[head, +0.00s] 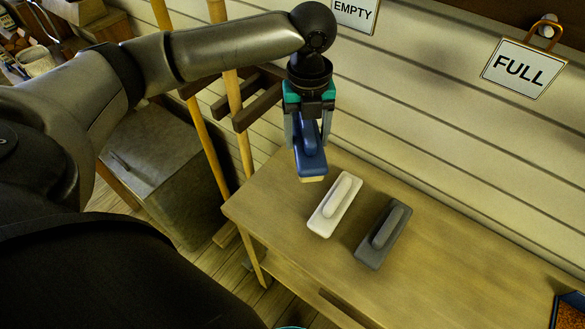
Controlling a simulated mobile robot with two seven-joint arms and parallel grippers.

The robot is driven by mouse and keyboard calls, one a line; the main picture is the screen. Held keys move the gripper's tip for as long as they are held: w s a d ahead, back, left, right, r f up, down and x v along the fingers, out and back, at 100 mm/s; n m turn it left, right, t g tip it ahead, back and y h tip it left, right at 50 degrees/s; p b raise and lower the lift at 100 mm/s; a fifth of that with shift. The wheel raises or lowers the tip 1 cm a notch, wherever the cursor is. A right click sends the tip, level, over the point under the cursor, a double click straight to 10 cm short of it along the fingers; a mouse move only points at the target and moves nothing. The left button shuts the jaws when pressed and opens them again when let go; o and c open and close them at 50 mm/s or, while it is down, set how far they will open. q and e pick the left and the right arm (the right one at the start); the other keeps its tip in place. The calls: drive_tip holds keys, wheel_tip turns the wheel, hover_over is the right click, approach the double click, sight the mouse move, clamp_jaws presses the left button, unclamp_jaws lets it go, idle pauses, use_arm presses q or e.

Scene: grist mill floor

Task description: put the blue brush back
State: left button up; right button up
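The blue brush (310,158) is in my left gripper (309,125), which points down over the far left part of the wooden table (460,235). The gripper's fingers are on both sides of the brush's upper part. The brush hangs with its pale bristle end down; I cannot tell for sure whether it touches the table. A white brush (335,204) and a dark grey brush (383,234) lie side by side on the table, to the right of and nearer than the blue one. My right gripper is not in view.
Signs reading EMPTY (354,12) and FULL (524,70) hang on the plank wall behind. Wooden poles (238,120) stand left of the table, beside a grey chest (165,160). A dark-edged box (568,310) is at the lower right. The table's right half is mostly clear.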

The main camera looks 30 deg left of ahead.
use_arm(q)
drive_tip(key=m, duration=0.1)
drive_tip(key=a+f+m, duration=0.1)
drive_tip(key=m, duration=0.1)
drive_tip(key=f+m, duration=0.1)
drive_tip(key=shift+a, duration=0.25)
drive_tip(key=f+m, duration=0.1)
drive_tip(key=f, duration=0.3)
drive_tip(key=a+f+m+b, duration=0.1)
drive_tip(key=f+m, duration=0.1)
drive_tip(key=f, duration=0.2)
drive_tip(key=f+m+b, duration=0.1)
drive_tip(key=f, duration=0.2)
drive_tip(key=shift+s+a+f+m, duration=0.2)
drive_tip(key=shift+f+m, duration=0.2)
drive_tip(key=shift+r, duration=0.1)
drive_tip(key=o, duration=1.5)
drive_tip(key=shift+o, duration=0.2)
wheel_tip(320, 180, up, 12)
drive_tip(key=p, duration=0.2)
drive_tip(key=shift+p, duration=0.3)
